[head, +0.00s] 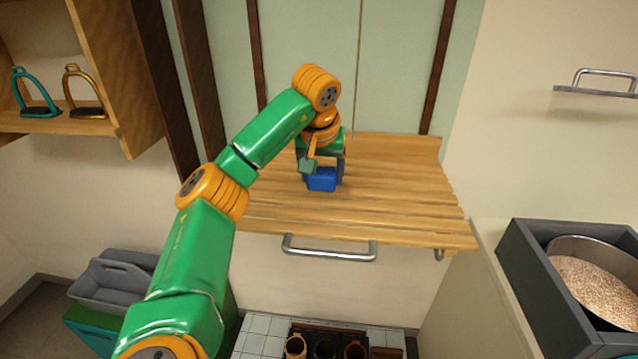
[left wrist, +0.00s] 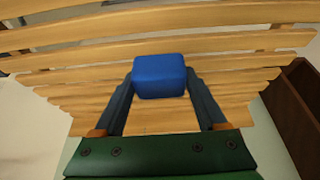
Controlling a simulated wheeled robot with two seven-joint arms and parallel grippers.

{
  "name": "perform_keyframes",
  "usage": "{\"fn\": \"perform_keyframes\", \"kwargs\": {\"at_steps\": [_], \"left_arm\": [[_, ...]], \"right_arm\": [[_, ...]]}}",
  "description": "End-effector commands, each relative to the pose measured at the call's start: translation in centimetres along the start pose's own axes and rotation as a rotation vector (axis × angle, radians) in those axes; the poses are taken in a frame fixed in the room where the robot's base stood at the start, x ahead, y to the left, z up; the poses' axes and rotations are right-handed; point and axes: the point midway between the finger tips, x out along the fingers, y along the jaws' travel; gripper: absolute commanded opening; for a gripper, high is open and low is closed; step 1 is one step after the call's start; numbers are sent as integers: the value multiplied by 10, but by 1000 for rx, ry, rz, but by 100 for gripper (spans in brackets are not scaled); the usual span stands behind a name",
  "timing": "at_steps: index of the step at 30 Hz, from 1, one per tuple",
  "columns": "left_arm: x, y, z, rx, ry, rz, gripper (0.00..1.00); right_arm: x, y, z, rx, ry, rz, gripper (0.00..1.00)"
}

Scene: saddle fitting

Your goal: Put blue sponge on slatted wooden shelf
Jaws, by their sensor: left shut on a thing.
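The blue sponge (head: 321,180) is a small block over the slatted wooden shelf (head: 400,190) in the head view. My left gripper (head: 322,172) is shut on it. In the left wrist view the sponge (left wrist: 160,76) sits between the two dark fingers (left wrist: 160,85), with the slats (left wrist: 70,55) behind it. I cannot tell whether the sponge touches the slats or is held just above them. My right gripper is not in view.
A metal bar handle (head: 330,249) runs along the shelf's front. A wooden cabinet (head: 125,80) with two stirrups stands at left. A dark box (head: 530,265) with a bowl of grain is at right. The shelf's right part is bare.

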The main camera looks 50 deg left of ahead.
Motion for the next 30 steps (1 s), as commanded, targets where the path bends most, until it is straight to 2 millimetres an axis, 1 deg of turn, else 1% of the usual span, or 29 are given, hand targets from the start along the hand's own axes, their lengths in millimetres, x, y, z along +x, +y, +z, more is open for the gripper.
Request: {"fn": "perform_keyframes", "kwargs": {"at_steps": [2, 3, 6, 7, 18, 19, 21, 27, 30], "left_arm": [[9, -7, 2, -1, -2, -3, 30], [17, -11, 4, 0, -2, -5, 30], [35, -10, 11, 2, -1, -3, 30], [37, -10, 12, 1, -1, -2, 30], [42, -9, 14, 1, 1, 0, 30], [41, -9, 14, 1, 1, 1, 82], [41, -9, 14, 0, 1, 1, 100], [41, -9, 14, 0, 1, 1, 100], [36, -8, 13, 0, 1, 1, 100]], "right_arm": [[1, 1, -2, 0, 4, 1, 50], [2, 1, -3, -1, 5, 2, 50], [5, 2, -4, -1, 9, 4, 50], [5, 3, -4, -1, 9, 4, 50], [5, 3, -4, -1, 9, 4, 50], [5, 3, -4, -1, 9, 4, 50], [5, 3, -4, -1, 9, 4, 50], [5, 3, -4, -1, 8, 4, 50], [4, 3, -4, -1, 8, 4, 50]]}}
